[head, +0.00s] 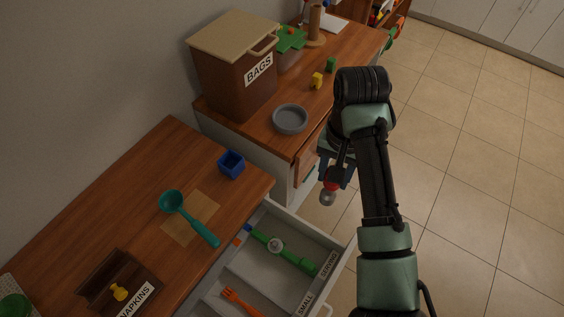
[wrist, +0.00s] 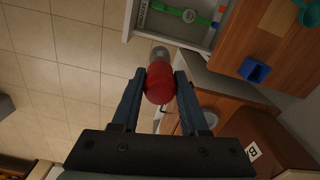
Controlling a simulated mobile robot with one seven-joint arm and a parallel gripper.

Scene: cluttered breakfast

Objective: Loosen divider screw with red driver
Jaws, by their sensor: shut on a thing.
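My gripper (head: 333,178) is shut on the red driver (head: 331,186). In the wrist view the driver's rounded red handle (wrist: 160,85) sits between the two fingers, with a grey end (wrist: 160,54) beyond it. In the head view the driver hangs below the gripper, right of the open drawer and apart from it. The green divider (head: 298,259) lies in the drawer, with a round grey screw (head: 276,245) on it. The screw also shows in the wrist view (wrist: 188,16), away from the driver.
The open drawer (head: 338,252) has sections labelled SMALL and SERVING, and an orange fork (head: 240,301). On the counters are a teal ladle (head: 188,217), a blue cube-shaped cup (head: 231,164), a grey bowl (head: 290,118) and a BAGS box (head: 232,75). Floor at right is clear.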

